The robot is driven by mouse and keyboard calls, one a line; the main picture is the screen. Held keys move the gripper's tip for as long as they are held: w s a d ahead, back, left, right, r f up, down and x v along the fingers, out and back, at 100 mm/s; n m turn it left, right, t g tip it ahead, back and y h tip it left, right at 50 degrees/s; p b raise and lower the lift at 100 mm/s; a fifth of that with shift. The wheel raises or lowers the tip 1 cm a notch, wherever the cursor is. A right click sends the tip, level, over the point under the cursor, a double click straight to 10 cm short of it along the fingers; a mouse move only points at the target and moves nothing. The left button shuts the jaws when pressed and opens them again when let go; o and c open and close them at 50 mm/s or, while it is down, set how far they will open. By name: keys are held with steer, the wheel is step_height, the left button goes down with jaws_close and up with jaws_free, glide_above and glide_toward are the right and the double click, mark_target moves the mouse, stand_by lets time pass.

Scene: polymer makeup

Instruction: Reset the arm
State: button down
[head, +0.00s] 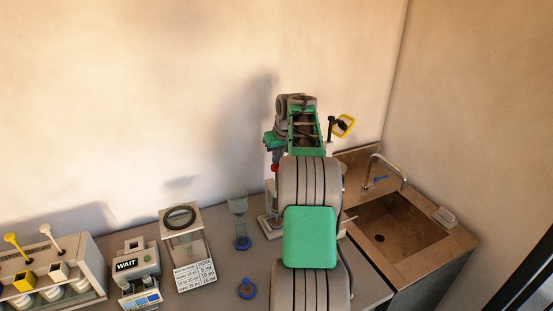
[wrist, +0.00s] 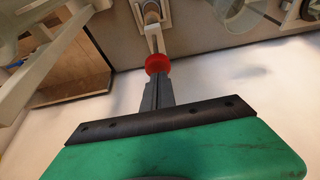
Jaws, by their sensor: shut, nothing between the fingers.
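My arm reaches forward over the counter and hides part of it in the head view. My gripper (wrist: 157,80) shows in the wrist view as dark grey fingers, closed together with nothing between them. A red round piece (wrist: 158,63) appears right at the fingertips, with a pale upright part behind it; I cannot tell whether they touch. The red piece also shows small in the head view (head: 273,168), beside my arm. The fingers are too small to make out clearly there.
A sink (head: 392,232) with a faucet (head: 387,170) lies to the right. A blue-based glass cylinder (head: 240,220), a dose box (head: 186,240), a WAIT device (head: 136,270) and a bottle rack (head: 50,265) stand to the left. A yellow-framed piece (head: 345,125) sits by my arm.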

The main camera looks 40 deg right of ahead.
steer(key=shift+r, duration=0.1)
stand_by(0.5)
steer(key=shift+a+r, duration=0.15)
steer(key=shift+a, duration=0.2)
steer(key=s+a+r+n+b, duration=0.1)
steer(key=s+a+r, duration=0.1)
steer(key=a, duration=0.7)
steer(key=s+a+r+b, duration=0.1)
steer(key=s+a+r, duration=0.15)
steer(key=a, duration=0.65)
steer(key=s+a+r+n+b, duration=0.1)
steer(key=s+a, duration=0.1)
steer(key=a, duration=0.7)
steer(key=s+a+f, duration=0.4)
steer(key=s+a, duration=0.3)
steer(key=s, duration=0.2)
steer(key=s+a+f+n+y+b, duration=0.1)
steer(key=s+a+f, duration=0.4)
steer(key=s+a, duration=0.2)
steer(key=s, duration=0.2)
steer(key=shift+s, duration=0.4)
